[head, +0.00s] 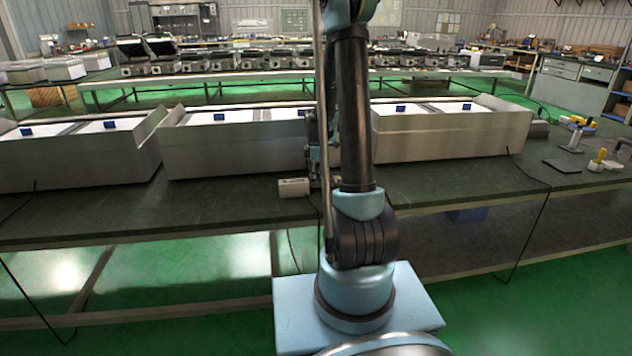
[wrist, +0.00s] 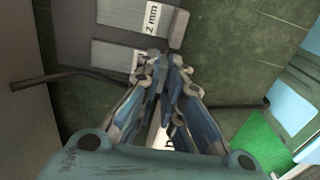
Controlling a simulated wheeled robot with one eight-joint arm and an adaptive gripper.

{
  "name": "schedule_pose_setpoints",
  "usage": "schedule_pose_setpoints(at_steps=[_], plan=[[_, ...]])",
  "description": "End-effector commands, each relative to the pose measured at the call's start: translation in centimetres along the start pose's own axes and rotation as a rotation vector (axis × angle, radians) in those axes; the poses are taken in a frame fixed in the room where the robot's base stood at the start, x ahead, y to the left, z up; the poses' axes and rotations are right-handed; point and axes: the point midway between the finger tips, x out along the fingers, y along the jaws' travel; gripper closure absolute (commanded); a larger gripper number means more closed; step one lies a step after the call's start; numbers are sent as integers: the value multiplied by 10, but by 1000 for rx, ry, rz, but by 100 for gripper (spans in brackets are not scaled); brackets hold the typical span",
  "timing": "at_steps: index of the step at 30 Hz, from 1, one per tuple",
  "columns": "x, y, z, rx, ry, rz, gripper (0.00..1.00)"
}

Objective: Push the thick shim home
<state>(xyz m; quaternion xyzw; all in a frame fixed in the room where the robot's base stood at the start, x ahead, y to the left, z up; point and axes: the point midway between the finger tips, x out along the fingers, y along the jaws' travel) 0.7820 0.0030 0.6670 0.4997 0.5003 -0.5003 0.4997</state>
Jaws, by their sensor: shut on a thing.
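In the wrist view, my gripper (wrist: 172,70) is shut, its fingertips meeting at the near end of a flat grey shim (wrist: 112,58). The fingers cover that end and part of its label, so I cannot read its thickness. A second grey shim (wrist: 122,12) marked "2 mm" lies just beyond it, with a block-like end (wrist: 180,29) apart from my fingers. In the head view, my gripper (head: 318,178) is low at the bench front, largely hidden behind my arm. How deep either shim sits cannot be seen.
Pale open-topped housings (head: 235,150) stand in a row on the dark green bench (head: 230,205). A small cream block (head: 293,187) lies left of my gripper. A dark pad (head: 562,166) and yellow-handled tools (head: 600,160) lie at the right. The bench front left is clear.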

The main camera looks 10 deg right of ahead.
Motion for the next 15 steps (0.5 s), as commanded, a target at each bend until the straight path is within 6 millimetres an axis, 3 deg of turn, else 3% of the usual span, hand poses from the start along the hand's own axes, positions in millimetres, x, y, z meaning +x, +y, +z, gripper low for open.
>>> schedule_pose_setpoints(at_steps=[8, 15], plan=[[0, 36, 0, 0, 0, 0, 100], [0, 39, 0, 0, 0, 0, 100]])
